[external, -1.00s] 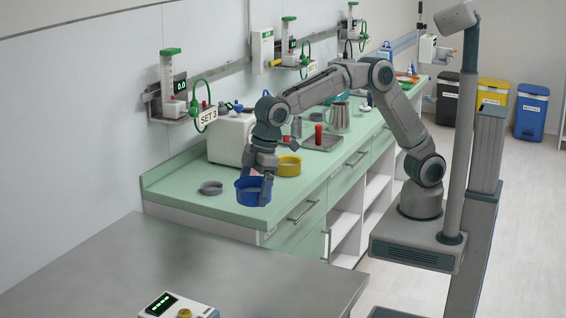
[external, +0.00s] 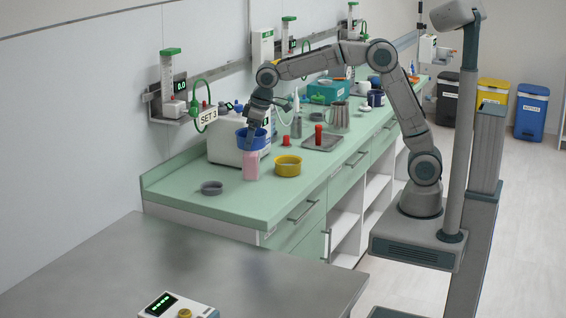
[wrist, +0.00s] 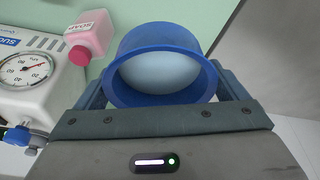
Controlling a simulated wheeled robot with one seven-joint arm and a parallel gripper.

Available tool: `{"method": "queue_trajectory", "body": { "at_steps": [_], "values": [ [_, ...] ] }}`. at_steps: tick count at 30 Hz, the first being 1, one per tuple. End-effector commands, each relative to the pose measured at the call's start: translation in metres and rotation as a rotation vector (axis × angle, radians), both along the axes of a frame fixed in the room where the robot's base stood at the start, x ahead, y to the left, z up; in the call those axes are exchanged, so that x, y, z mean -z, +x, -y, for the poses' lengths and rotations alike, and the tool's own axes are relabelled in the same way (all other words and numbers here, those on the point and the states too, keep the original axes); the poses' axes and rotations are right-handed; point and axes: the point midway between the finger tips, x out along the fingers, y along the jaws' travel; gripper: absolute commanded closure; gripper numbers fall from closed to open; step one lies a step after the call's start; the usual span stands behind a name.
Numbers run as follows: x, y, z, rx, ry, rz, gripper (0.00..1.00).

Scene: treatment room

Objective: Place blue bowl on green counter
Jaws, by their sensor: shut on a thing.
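My gripper is shut on the bowl. The green counter also shows beyond the bowl in the wrist view (wrist: 150,12).
A pink soap bottle (external: 251,166) and a white machine (external: 226,139) with a gauge (wrist: 28,70) are close to the bowl. A yellow bowl (external: 288,166) and a grey ring-shaped dish (external: 212,187) stand on the counter. The counter's front left is mostly clear.

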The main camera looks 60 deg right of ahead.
Motion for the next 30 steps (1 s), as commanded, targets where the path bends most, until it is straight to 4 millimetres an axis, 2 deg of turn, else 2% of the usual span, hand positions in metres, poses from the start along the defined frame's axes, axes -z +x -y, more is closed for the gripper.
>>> {"method": "queue_trajectory", "body": {
  "at_steps": [1,8,13,18,21,24,30],
  "values": [
    [-0.001,0.006,0.032,0.058,-0.001,0.000,0.31],
    [-0.001,0.010,0.158,0.287,0.000,0.000,0.31],
    [-0.001,-0.006,0.247,0.459,0.003,0.002,0.31],
    [0.000,-0.037,0.330,0.629,0.006,0.003,0.31],
    [0.000,-0.059,0.370,0.721,0.009,0.003,0.31],
    [0.001,-0.077,0.398,0.789,0.013,0.004,0.31],
    [0.002,-0.104,0.434,0.882,0.015,0.007,0.31]
  ]
}}
